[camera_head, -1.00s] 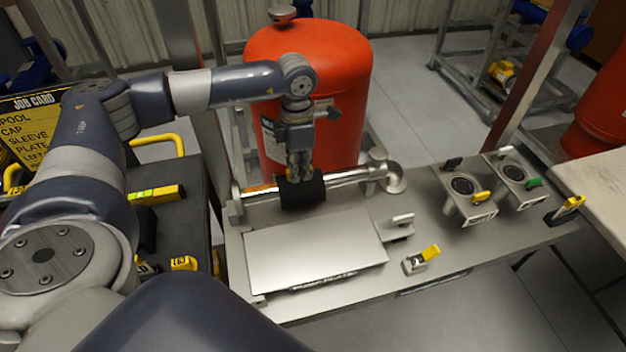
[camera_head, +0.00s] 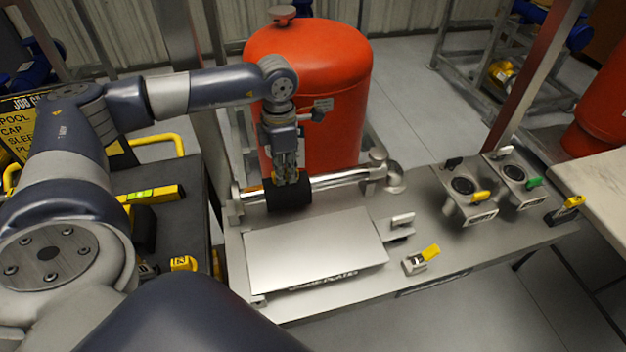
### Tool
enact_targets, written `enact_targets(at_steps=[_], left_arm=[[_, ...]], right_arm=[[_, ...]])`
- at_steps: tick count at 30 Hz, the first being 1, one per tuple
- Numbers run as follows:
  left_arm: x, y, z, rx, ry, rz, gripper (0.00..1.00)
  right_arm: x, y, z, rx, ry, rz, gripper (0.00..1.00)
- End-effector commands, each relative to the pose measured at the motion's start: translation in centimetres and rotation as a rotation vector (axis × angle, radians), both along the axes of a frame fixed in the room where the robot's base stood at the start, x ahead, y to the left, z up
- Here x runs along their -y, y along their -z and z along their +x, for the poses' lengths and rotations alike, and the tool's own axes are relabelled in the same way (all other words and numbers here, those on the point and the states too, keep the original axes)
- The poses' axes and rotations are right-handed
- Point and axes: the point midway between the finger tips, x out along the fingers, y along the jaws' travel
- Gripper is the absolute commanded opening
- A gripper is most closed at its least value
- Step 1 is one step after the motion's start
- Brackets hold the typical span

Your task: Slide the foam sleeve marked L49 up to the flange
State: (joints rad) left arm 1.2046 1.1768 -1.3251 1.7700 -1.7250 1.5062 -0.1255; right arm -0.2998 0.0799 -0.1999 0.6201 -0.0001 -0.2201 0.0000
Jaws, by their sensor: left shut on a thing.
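A black foam sleeve (camera_head: 289,194) sits around a shiny metal pipe (camera_head: 335,182) that runs left to right along the back of the bench. No L49 mark can be read on it. My left gripper (camera_head: 287,180) points down from above and is shut on the sleeve. A bracket (camera_head: 236,205) stands at that left end, and a wider fitting with an elbow (camera_head: 394,179) is at the right end. I cannot tell which part is the flange. My right gripper is not in view.
A large orange-red tank (camera_head: 320,85) stands close behind the pipe. A flat metal plate (camera_head: 315,248) lies in front of the sleeve. Two valve-like fixtures (camera_head: 465,200) stand to the right. A dark cart with a yellow level (camera_head: 155,194) is at left.

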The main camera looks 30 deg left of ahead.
Motion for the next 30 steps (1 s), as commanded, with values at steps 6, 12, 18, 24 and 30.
enact_targets(at_steps=[6,12,18,24,30], left_arm=[[-0.1,0.0,-0.1,0.000,0.001,0.000,0.01],[-0.1,0.0,-0.1,0.000,0.000,0.000,0.01],[-0.6,0.1,-0.7,-0.001,-0.001,0.000,0.01],[-1.2,0.1,-1.4,-0.002,-0.001,0.001,0.01],[-1.9,0.1,-2.2,-0.002,-0.002,0.001,0.01]], right_arm=[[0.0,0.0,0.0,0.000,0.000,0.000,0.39],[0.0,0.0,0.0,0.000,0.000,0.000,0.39],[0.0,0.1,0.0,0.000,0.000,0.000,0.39],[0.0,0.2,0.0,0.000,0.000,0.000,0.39],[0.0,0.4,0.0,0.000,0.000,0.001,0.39]])
